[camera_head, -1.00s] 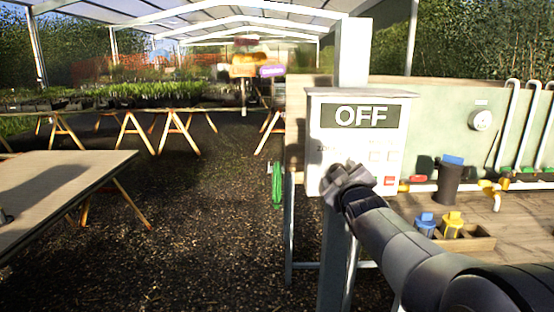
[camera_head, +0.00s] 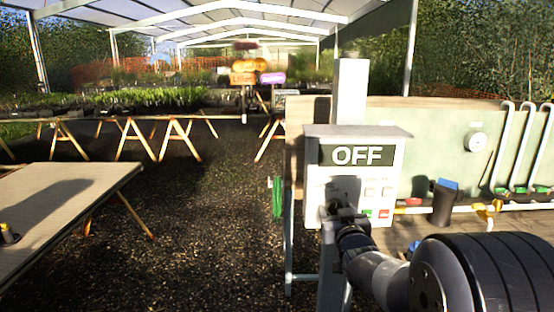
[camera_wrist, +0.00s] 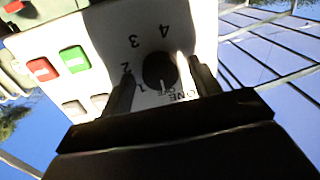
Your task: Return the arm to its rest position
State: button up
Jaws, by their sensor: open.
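My gripper (camera_head: 342,212) is in front of the lower left part of a white control box in the head view. In the wrist view my gripper (camera_wrist: 160,85) has its two dark fingers apart, one on each side of a black rotary knob (camera_wrist: 159,70). Numbers ring the knob on the white panel. I cannot tell whether the fingers touch the knob. The control box (camera_head: 312,178) shows the word OFF on its dark display (camera_head: 357,155). A green button (camera_wrist: 74,59) and a red button (camera_wrist: 43,69) sit beside the knob in the wrist view.
A wooden table (camera_head: 70,190) stands at the left. A green hose (camera_head: 278,198) hangs left of the box. A bench with a dark cup (camera_head: 446,203), white pipes (camera_head: 503,150) and a yellow valve (camera_head: 484,211) is at the right. The gravel floor (camera_head: 200,230) between is clear.

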jog(key=shift+r+m+p, duration=0.2)
jog(key=shift+m+p, duration=0.7)
jog(key=shift+p, duration=0.35)
jog(key=s, duration=0.1)
jog(key=s+b, duration=0.1)
jog(key=s, duration=0.1)
jog(key=s+b, duration=0.1)
jog(key=shift+s+d+f, duration=0.15)
jog(key=shift+s+f, duration=0.1)
jog(key=shift+s, duration=0.9)
